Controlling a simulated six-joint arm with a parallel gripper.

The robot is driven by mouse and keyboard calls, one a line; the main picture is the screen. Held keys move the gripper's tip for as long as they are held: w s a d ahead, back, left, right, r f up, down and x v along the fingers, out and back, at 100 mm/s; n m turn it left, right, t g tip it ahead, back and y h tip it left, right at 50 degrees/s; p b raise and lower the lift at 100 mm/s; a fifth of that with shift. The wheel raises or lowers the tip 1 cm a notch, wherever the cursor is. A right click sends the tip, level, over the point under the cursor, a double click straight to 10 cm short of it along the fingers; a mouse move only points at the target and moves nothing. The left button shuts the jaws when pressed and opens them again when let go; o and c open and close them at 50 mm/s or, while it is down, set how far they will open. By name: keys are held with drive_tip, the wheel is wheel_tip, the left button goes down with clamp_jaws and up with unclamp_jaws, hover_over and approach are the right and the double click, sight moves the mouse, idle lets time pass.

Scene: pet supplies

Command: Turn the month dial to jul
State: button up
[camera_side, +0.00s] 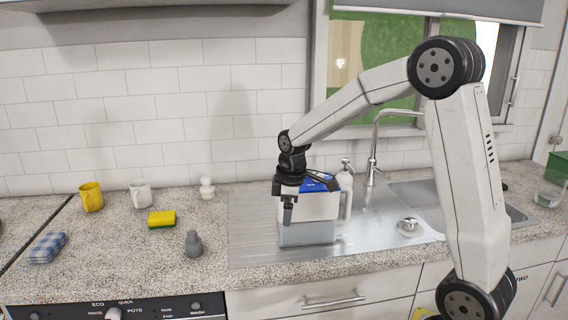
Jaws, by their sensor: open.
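A white pitcher with a clear lower part (308,234) stands upright on the steel drainboard, its handle to the right. Its blue lid (318,184) shows partly behind my gripper. I cannot make out a month dial or any month lettering; my gripper covers the left part of the lid. My gripper (288,212) points down, open and empty, in front of the pitcher's upper left side in the picture. I cannot tell whether it touches the pitcher.
A yellow mug (91,197), white mug (140,194), yellow sponge (162,219), grey bottle-like object (193,244) and checked cloth (47,248) sit on the left counter. A soap dispenser (346,172) and tap (373,160) stand behind the pitcher. A sink strainer (409,226) lies right.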

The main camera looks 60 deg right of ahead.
drive_tip(key=w+d+r+n, duration=0.4)
drive_tip(key=d+r, duration=0.1)
drive_tip(key=d, duration=0.6)
wheel_tip(320, 180, up, 4)
drive_tip(key=n+g, duration=0.1)
drive_tip(key=n, duration=0.3)
hover_over(319, 172)
drive_tip(key=a, duration=0.1)
drive_tip(key=shift+w+r, duration=0.15)
drive_tip(key=shift+r, duration=0.05)
drive_tip(key=shift+d+r+n, duration=0.3)
drive_tip(key=shift+d, duration=0.15)
drive_tip(key=shift+f, duration=0.1)
drive_tip(key=shift+f, duration=3.85)
drive_tip(key=shift+c, duration=0.2)
clamp_jaws()
